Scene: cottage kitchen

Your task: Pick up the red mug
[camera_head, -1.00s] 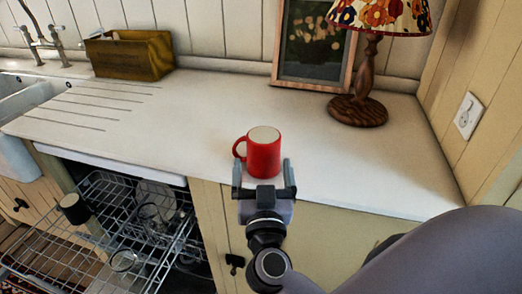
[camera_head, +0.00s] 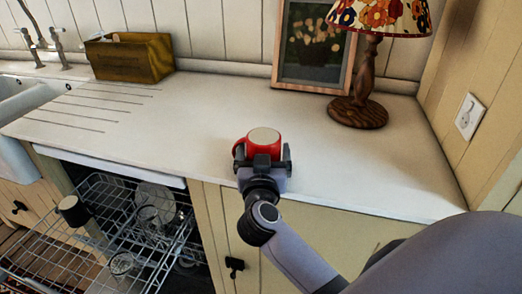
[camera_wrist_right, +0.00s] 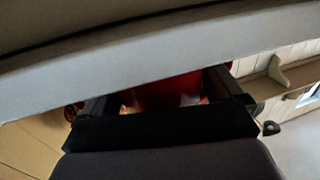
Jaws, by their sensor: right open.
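The red mug (camera_head: 274,150) stands upright on the white countertop near its front edge, its pale inside facing up and its handle on the left. My right gripper (camera_head: 263,159) is at the front of the mug, open, with one finger on each side of it. The gripper hides the lower part of the mug. In the right wrist view a red part of the mug (camera_wrist_right: 165,92) shows between the two fingers; whether they touch it I cannot tell. My left gripper is in no view.
A lamp with a wooden base (camera_head: 357,112) and a framed picture (camera_head: 313,45) stand behind to the right. A wooden box (camera_head: 130,58) is at the back left. An open dishwasher rack (camera_head: 110,225) is below left. The countertop around the mug is clear.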

